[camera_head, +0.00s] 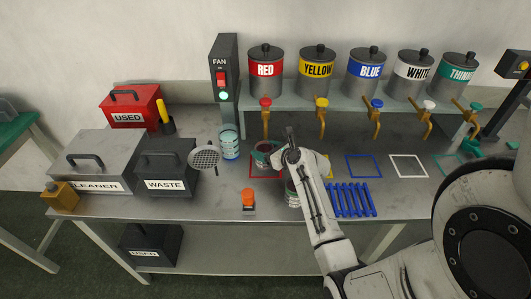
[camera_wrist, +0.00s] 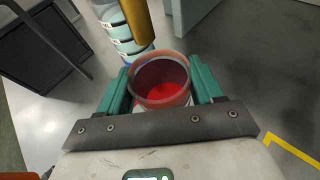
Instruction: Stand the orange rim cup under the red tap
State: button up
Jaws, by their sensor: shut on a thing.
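The orange rim cup (camera_wrist: 161,72) stands upright between the teal fingers of my gripper (camera_wrist: 163,88), which is shut on it. Its inside looks red in the wrist view. In the head view the cup (camera_head: 264,147) is partly hidden by my gripper (camera_head: 270,157), at the red square outline (camera_head: 254,176) on the bench. The red tap (camera_head: 265,118) is brass with a red knob and hangs just above and behind the cup. A brass spout (camera_wrist: 137,20) shows close beyond the rim in the wrist view. Whether the cup's base touches the bench is hidden.
A blue-banded clear container (camera_head: 229,146) stands close left of the cup, beside a round strainer (camera_head: 205,157). The yellow tap (camera_head: 321,122) is to the right. Blue rods (camera_head: 350,200) and an orange button (camera_head: 248,197) lie nearer the front edge.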

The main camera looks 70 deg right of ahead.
jog(key=o, duration=1.3)
jog(key=shift+f, duration=0.1)
jog(key=shift+c, duration=0.2)
jog(key=v, duration=1.2)
